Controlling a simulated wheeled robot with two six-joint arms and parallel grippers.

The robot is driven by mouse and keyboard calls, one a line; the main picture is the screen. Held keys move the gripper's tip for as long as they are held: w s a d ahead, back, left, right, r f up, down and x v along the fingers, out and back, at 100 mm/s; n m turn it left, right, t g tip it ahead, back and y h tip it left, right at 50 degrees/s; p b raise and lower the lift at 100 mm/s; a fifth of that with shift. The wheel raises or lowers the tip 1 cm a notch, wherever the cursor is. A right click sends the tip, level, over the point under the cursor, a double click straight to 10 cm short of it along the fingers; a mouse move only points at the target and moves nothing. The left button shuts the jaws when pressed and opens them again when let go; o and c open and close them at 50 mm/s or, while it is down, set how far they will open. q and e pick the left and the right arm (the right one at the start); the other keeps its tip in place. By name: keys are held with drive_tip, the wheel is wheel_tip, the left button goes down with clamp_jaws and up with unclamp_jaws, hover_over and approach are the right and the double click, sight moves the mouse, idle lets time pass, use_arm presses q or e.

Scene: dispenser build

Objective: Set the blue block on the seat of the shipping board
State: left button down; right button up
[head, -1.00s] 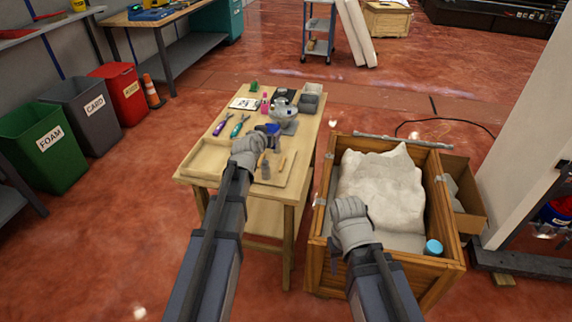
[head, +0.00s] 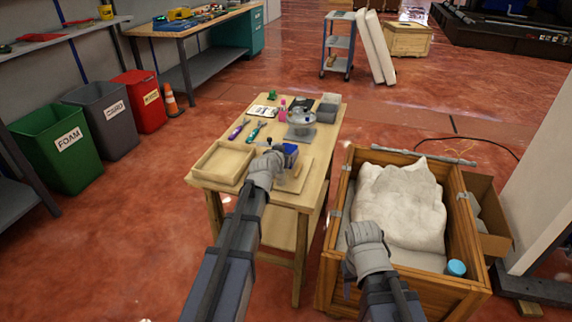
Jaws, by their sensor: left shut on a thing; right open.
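My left gripper (head: 277,153) is shut on the blue block (head: 291,150) above the near part of the small wooden table. The pale shipping board (head: 289,184) lies below it at the table's near right. The gripper and block cover part of the board, so its seat is not clearly seen. I cannot tell whether the block touches the board. My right gripper (head: 350,268) is open and empty beside the wooden crate, its fingers mostly hidden by its wrist.
A shallow wooden tray (head: 222,177) sits left of the board. A silver dispenser part (head: 300,118) stands behind the block. Purple-handled (head: 238,130) and teal-handled (head: 256,132) tools lie further left. The wooden crate (head: 328,272) with white packing stands right of the table.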

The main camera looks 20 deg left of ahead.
use_arm(q)
drive_tip(key=shift+f+b, duration=1.65)
drive_tip(key=shift+f, duration=0.1)
drive_tip(key=shift+f, duration=0.15)
unclamp_jaws()
